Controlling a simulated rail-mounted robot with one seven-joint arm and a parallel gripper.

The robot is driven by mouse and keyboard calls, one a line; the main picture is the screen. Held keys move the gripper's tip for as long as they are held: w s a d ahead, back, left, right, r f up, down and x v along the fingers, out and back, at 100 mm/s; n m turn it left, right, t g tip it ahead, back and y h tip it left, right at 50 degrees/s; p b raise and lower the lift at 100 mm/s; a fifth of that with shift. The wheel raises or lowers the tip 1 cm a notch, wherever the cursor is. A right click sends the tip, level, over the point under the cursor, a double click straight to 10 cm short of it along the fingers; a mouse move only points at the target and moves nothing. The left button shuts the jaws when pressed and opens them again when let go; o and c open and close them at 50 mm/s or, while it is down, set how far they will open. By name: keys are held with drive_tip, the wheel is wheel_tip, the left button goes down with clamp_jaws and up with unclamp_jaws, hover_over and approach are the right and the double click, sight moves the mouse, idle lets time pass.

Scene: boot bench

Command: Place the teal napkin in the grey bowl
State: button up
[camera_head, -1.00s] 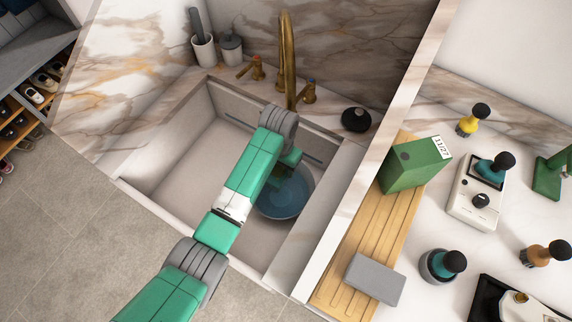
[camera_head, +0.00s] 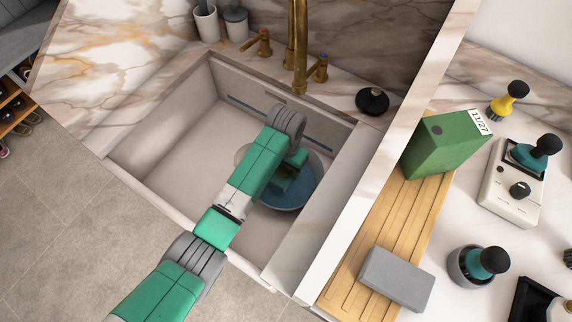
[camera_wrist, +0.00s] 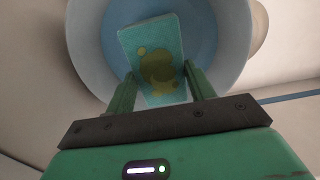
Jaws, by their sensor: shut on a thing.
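The teal napkin (camera_wrist: 152,38), a flat rectangle with yellow-olive blotches, is between the fingers of my gripper (camera_wrist: 159,72) in the wrist view. My gripper is shut on it. Behind it is a round blue-grey bowl (camera_wrist: 233,45) with a paler rim. In the head view, this bowl (camera_head: 300,202) sits in the sink, and my gripper (camera_head: 284,176) is over or inside it, partly hidden by my arm. I cannot tell whether the napkin touches the bowl's bottom. A smaller dark grey bowl (camera_head: 458,274) on the right counter holds a teal, black-knobbed thing (camera_head: 488,262).
The sink (camera_head: 190,155) has raised walls around the blue-grey bowl. A brass faucet (camera_head: 300,50) stands behind. A right divider (camera_head: 375,170) separates it from a wooden board (camera_head: 400,225) with a green box (camera_head: 440,150) and a grey block (camera_head: 396,278). The sink's left is free.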

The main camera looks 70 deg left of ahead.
sight(286, 168)
drive_tip(key=shift+f, duration=0.5)
drive_tip(key=o, duration=1)
drive_tip(key=shift+o, duration=0.2)
wheel_tip(286, 168, up, 8)
drive_tip(key=p, duration=0.7)
drive_tip(key=shift+f+p, duration=0.2)
drive_tip(key=shift+p, duration=0.2)
drive_tip(key=shift+f, duration=0.25)
